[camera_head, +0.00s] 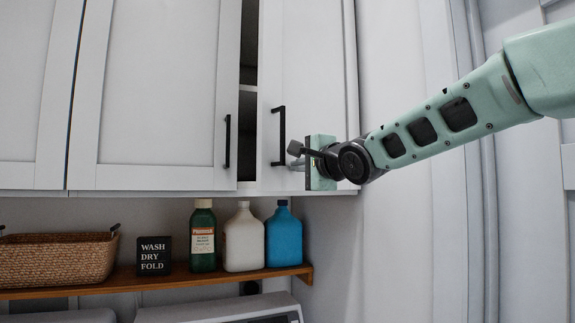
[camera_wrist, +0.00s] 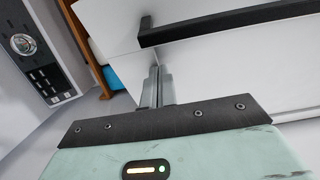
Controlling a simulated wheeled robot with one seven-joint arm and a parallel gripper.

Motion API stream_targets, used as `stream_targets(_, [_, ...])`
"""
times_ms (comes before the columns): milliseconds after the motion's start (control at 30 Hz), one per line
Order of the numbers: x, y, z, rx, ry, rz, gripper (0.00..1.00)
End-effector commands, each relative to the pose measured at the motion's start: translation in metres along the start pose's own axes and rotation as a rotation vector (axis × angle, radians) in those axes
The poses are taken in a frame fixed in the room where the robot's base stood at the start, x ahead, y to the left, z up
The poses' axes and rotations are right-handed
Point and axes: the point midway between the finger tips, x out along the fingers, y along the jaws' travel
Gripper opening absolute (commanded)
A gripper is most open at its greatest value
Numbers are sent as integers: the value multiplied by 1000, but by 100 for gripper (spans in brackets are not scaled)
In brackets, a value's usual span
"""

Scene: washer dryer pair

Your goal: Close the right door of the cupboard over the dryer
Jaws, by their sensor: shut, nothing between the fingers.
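The right cupboard door (camera_head: 318,85) is white and stands slightly ajar. A dark gap (camera_head: 248,60) with shelf edges inside shows between it and the left door (camera_head: 165,90). The right door's black bar handle (camera_head: 278,137) is near its left edge; it also shows in the wrist view (camera_wrist: 235,22). My gripper (camera_head: 295,166) is at the lower part of the right door, just right of and below the handle. In the wrist view its fingers (camera_wrist: 157,85) are together and empty, pointing at the door face. I cannot tell whether they touch it.
Below the cupboard a wooden shelf (camera_head: 150,281) holds a wicker basket (camera_head: 62,257), a small black sign (camera_head: 154,255), a green bottle (camera_head: 203,238), a white bottle (camera_head: 244,242) and a blue bottle (camera_head: 284,240). An appliance panel (camera_wrist: 38,65) lies below. A wall (camera_head: 400,230) is at right.

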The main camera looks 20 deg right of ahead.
Motion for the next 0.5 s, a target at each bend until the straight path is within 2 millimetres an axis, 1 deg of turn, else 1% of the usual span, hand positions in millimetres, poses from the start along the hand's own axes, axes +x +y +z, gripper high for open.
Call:
stream_targets(33, [12, 0, 0, 2, 0, 2, 0])
stream_targets(200, [38, -1, 0, 1, 0, 1, 0])
stream_targets(333, [50, -2, 0, 2, 0, -1, 0])
stream_targets(500, [56, -1, 0, 0, 0, -1, 0])
